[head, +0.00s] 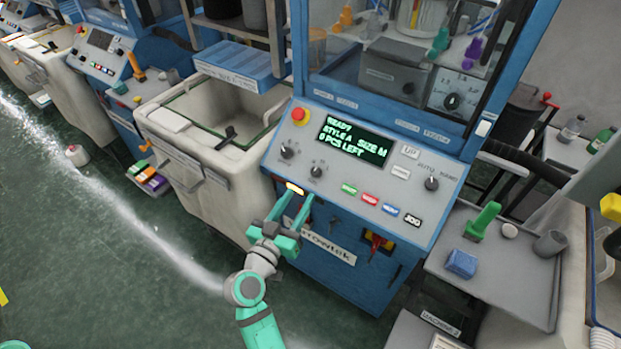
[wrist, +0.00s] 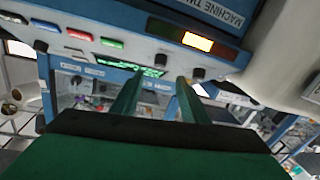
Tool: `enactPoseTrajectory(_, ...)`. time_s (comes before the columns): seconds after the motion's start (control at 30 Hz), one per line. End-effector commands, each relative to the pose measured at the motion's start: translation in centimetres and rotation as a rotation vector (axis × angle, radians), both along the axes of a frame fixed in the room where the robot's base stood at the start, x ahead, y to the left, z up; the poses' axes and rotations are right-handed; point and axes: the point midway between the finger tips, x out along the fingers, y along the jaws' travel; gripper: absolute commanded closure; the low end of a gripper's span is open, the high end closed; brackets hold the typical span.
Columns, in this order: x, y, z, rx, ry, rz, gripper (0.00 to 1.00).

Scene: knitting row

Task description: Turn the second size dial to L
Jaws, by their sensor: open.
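A blue machine's sloped grey panel (head: 390,195) carries two dark dials at its left, an upper-left dial (head: 289,152) and a lower-right dial (head: 317,171). Their pointer settings are too small to read. The green-lettered screen (head: 353,139) shows READY, a style line, SIZE M and a PCS LEFT line. My green gripper (head: 297,198) is open and empty, just below the panel's front edge and below the dials. In the wrist view my gripper (wrist: 160,76) spreads its fingers toward the upside-down panel, with a dark knob (wrist: 197,73) just beyond the right fingertip.
A red button (head: 298,115) sits above the dials. Coloured buttons (head: 368,198) and another knob (head: 432,183) lie to the right. A lit amber lamp (head: 295,188) is at the front edge. A cream bin (head: 190,130) stands left; a side table (head: 500,270) stands right.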

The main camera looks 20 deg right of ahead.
Motion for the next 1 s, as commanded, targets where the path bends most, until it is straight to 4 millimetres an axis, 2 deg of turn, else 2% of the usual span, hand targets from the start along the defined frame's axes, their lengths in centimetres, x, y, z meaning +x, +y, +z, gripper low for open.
enactPoseTrajectory(0.2, 2.9, -2.8, 0.1, 0.001, -0.001, -0.001, 0.59)
enactPoseTrajectory(0.43, 5.3, -5.2, 0.0, 0.0, 0.0, -0.002, 0.59)
enactPoseTrajectory(0.7, 6.3, -6.3, 0.0, 0.0, 0.0, -0.003, 0.59)
enactPoseTrajectory(0.93, 6.3, -6.2, 0.0, 0.001, 0.001, -0.001, 0.59)
enactPoseTrajectory(1.0, 6.4, -6.1, 0.0, 0.001, 0.001, 0.001, 0.76)
